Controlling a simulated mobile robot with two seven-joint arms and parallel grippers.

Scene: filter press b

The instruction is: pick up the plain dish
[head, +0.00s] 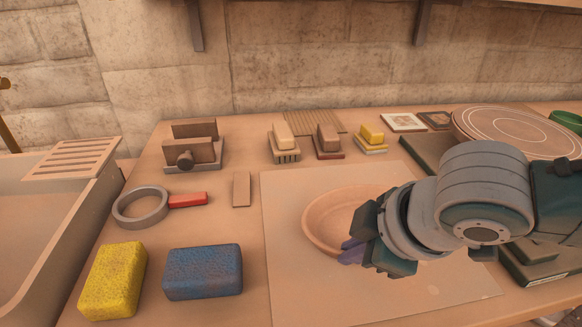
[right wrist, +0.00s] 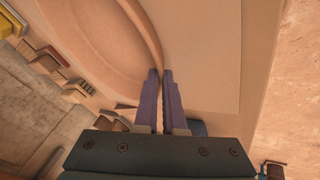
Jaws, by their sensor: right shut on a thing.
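The plain dish (head: 322,222) is a round, shallow, tan dish over the pale mat (head: 290,290) in the head view. I cannot tell whether it rests on the mat or is slightly raised. My right gripper (head: 351,251) comes in from the right and covers the dish's right side. In the right wrist view the gripper's two purple fingers (right wrist: 160,74) are shut on the rim of the dish (right wrist: 105,40), one on each side. My left gripper is not in view.
A yellow sponge (head: 112,281) and a blue sponge (head: 203,271) lie at the front left. A grey ring with a red handle (head: 187,200) lies behind them. Small blocks on stands (head: 284,142) line the back. A large round plate (head: 515,130) stands back right. A sink (head: 60,215) is at left.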

